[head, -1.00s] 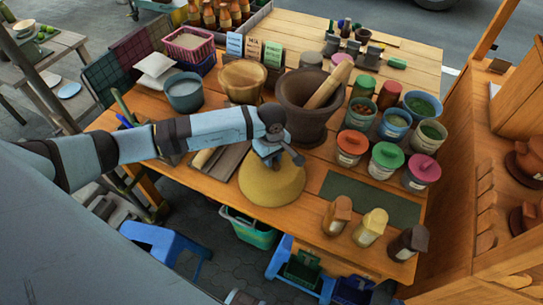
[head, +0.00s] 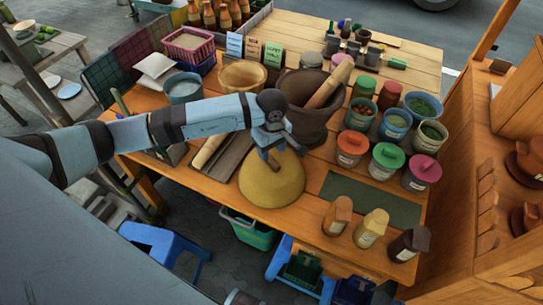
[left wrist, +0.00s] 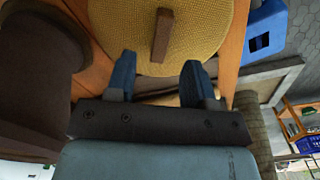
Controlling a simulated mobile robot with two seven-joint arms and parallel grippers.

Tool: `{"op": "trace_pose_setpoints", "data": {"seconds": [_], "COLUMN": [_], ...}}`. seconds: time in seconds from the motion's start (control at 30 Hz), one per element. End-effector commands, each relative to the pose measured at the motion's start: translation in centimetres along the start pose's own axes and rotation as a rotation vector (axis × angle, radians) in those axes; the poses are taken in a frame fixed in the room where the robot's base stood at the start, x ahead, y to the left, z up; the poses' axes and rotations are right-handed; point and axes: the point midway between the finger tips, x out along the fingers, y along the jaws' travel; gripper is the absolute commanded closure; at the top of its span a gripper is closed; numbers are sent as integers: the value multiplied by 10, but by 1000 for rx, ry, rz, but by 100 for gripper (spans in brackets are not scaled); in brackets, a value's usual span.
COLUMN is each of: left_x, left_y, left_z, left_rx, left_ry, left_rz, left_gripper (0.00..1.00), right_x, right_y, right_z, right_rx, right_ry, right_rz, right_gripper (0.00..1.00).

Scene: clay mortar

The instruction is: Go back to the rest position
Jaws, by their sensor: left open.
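My left gripper (head: 283,155) is open and empty, over the back part of a round yellow woven dome lid (head: 272,187) on the wooden table. In the left wrist view the fingers (left wrist: 159,65) are apart, with the lid (left wrist: 205,35) and its brown wooden handle (left wrist: 162,35) beyond them. The handle is not between the fingers. The dark clay mortar (head: 312,122) stands just behind the gripper, with a wooden pestle (head: 330,86) leaning in it. My left forearm reaches across the table's left side. My right gripper is not in view.
Lidded jars (head: 386,160) and bowls crowd the table's right side. A wooden bowl (head: 242,76) and a grey pot (head: 183,88) stand behind my forearm. Small jars (head: 371,227) line the front right edge. A dark green mat (head: 371,200) is bare.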

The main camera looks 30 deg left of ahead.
Motion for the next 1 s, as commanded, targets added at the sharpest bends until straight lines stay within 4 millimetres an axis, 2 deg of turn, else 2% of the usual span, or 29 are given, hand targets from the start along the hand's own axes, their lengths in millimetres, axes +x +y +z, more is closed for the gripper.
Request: {"op": "trace_pose_setpoints", "data": {"seconds": [0.2, 0.4, 0.6, 0.77, 0.87, 0.97, 1.0], "left_x": [-51, -84, -96, -96, -89, -80, -79], "left_y": [1, 0, 0, 0, 0, -2, -4], "left_z": [-1, 0, 0, 4, 27, 80, 108], "left_rx": [0, 0, 0, -2, -20, -83, -132], "left_ry": [3, 1, 0, -15, -117, -359, -498], "left_rz": [5, 2, -1, 1, 14, 32, 36], "left_gripper": [51, 51, 51, 51, 51, 51, 51], "right_x": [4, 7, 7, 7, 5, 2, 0], "right_y": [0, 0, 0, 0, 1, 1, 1], "right_z": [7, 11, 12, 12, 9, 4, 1], "right_rx": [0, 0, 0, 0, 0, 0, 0], "right_ry": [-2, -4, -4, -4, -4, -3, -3], "right_rz": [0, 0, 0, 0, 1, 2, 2], "right_gripper": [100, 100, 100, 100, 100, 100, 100]}}
